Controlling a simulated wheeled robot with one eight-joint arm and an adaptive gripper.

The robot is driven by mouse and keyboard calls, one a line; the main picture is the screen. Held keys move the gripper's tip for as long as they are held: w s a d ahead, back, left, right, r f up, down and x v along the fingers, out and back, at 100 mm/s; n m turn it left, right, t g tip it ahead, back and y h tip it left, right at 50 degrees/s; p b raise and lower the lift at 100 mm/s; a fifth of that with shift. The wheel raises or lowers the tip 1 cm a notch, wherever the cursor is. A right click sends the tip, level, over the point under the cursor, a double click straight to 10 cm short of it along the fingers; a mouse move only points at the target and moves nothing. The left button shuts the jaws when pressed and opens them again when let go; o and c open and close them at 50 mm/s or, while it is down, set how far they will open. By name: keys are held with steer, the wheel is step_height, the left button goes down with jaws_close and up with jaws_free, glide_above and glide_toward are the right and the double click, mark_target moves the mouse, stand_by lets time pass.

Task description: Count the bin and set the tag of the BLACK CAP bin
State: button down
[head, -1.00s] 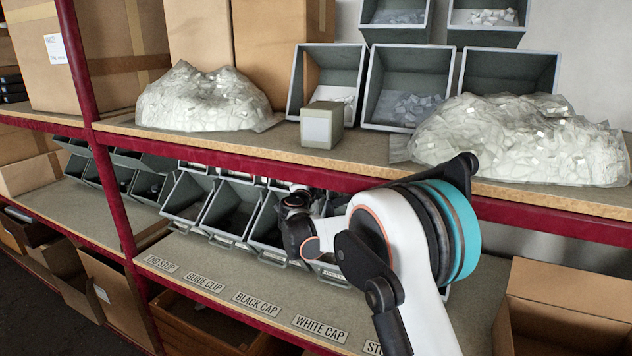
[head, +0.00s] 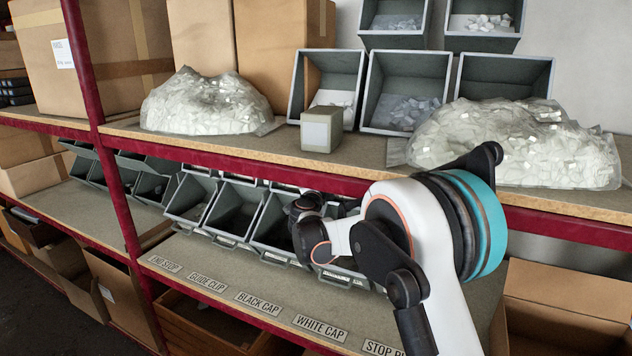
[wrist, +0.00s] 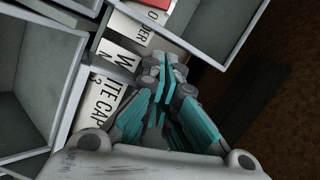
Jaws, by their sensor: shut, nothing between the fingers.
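The BLACK CAP label (head: 258,303) is on the front edge of the lower shelf. A grey open bin (head: 272,222) stands roughly behind it; its contents are not clear. My gripper (wrist: 165,72) shows in the wrist view, shut and empty, its teal and grey fingers in front of white cards. One card reads "ITE CAP" (wrist: 99,101); another (wrist: 122,31) shows "DER" and a red part at the top. My fingers hide part of the lettering. In the head view my arm hides the fingers and the bins behind the WHITE CAP label (head: 321,328).
The red-edged upper shelf (head: 262,166) runs close above the lower bins. It carries bags of white pieces (head: 205,103), a small box (head: 321,130) and more bins (head: 407,90). Cardboard boxes (head: 560,300) stand at the lower right. The lower shelf's front strip is mostly clear.

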steer(key=s+a+p, duration=0.1)
steer(key=s, duration=0.7)
steer(key=shift+a+r, duration=0.2)
steer(key=shift+a, duration=0.05)
